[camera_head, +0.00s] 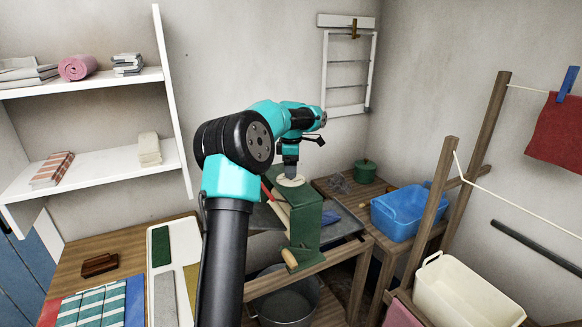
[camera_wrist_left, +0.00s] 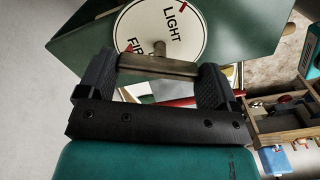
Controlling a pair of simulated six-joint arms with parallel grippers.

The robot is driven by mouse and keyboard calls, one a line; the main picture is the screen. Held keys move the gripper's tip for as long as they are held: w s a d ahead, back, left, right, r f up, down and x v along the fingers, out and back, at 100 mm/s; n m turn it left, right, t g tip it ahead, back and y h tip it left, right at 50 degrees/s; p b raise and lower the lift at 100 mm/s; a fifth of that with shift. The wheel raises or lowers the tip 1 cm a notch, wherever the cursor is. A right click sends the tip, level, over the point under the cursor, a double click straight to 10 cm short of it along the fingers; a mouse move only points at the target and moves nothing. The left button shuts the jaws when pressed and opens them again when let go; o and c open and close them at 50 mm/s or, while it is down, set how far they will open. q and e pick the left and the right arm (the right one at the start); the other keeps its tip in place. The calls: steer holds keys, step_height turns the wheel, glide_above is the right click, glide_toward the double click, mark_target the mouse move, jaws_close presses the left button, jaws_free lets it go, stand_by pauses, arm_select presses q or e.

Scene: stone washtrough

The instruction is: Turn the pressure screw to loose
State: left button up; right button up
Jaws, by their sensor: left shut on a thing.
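The green mangle (camera_head: 306,222) stands on a grey-topped wooden table. Its round white dial (camera_head: 291,181) is on top, under my left gripper (camera_head: 290,171). In the left wrist view the dial (camera_wrist_left: 165,25) shows the word LIGHT, a partly covered word starting FI, and red marks. The pressure screw's bar (camera_wrist_left: 158,66) lies across the dial's near edge, between the fingers of my left gripper (camera_wrist_left: 157,70), which is shut on it. The bar hides part of the dial, and no "loose" label shows. My right gripper is not in view.
A metal bucket (camera_head: 284,299) stands below the mangle. A blue tub (camera_head: 404,213), a green lidded pot (camera_head: 365,171) and a cream tub (camera_head: 465,292) are to the right. Wooden drying-rack posts (camera_head: 424,225) rise there. Shelves (camera_head: 95,171) with folded cloths are at left.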

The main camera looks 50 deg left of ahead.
arm_select(q)
steer(key=m, duration=1.2)
steer(key=shift+m, duration=0.4)
steer(key=m, duration=1.1)
steer(key=shift+m, duration=0.4)
steer(key=m, duration=0.5)
steer(key=shift+m, duration=0.3)
steer(key=m, duration=1.2)
steer(key=shift+m, duration=0.3)
steer(key=m, duration=0.5)
steer(key=shift+m, duration=0.3)
